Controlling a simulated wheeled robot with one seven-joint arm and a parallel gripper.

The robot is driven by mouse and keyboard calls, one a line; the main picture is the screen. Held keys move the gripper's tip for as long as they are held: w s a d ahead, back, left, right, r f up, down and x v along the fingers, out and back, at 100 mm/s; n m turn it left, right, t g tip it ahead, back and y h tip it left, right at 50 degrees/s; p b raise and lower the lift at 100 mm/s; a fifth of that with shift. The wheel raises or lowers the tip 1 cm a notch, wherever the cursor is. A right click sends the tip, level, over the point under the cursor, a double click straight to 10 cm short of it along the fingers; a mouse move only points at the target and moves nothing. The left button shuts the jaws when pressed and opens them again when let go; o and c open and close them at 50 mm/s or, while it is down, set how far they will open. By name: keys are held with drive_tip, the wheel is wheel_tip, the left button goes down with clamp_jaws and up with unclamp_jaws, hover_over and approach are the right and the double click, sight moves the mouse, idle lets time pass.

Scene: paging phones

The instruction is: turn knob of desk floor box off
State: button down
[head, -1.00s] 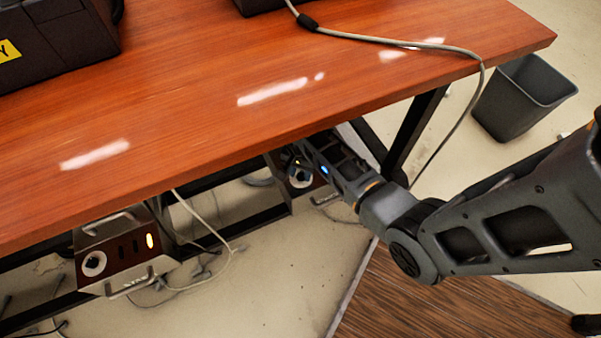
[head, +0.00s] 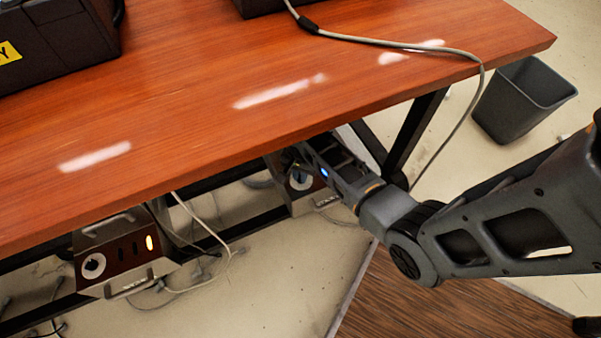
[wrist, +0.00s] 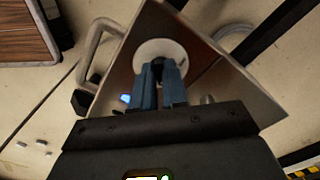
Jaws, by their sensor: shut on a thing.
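The desk floor box (head: 313,203) at my gripper is a steel-framed box with a dark front, under the desk's front edge. Its white round dial (head: 300,181) shows partly past my arm in the head view. In the wrist view the box's shiny slanted face (wrist: 210,70) fills the middle, with the white dial (wrist: 180,48) near its top. A dark knob (wrist: 158,67) stands at the dial's centre. My gripper (wrist: 160,70) is shut on this knob, its blue-grey fingers on either side. The fingertips are hidden by the arm in the head view.
A second floor box (head: 118,252) hangs at the left, with a white dial and a lit amber light. The wooden desk top (head: 250,120) lies above my gripper. A black desk leg (head: 415,135), loose cables (head: 215,235) and a grey bin (head: 520,100) are nearby.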

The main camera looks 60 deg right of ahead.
drive_tip(key=n+p, duration=0.3)
drive_tip(key=shift+r, duration=0.2)
drive_tip(key=n+p, duration=0.3)
drive_tip(key=n, duration=0.2)
drive_tip(key=shift+s+d+n, duration=0.1)
drive_tip(key=shift+d+n, duration=0.05)
drive_tip(key=shift+n, duration=0.25)
drive_tip(key=n+p, duration=0.1)
drive_tip(key=n, duration=0.3)
drive_tip(key=shift+f+n, duration=0.15)
drive_tip(key=shift+n, duration=0.15)
drive_tip(key=shift+d+n+p, duration=0.2)
drive_tip(key=shift+n+p, duration=0.3)
drive_tip(key=shift+n, duration=1.7)
drive_tip(key=c, duration=1.2)
unclamp_jaws()
drive_tip(key=shift+o, duration=0.2)
drive_tip(key=shift+s, duration=0.1)
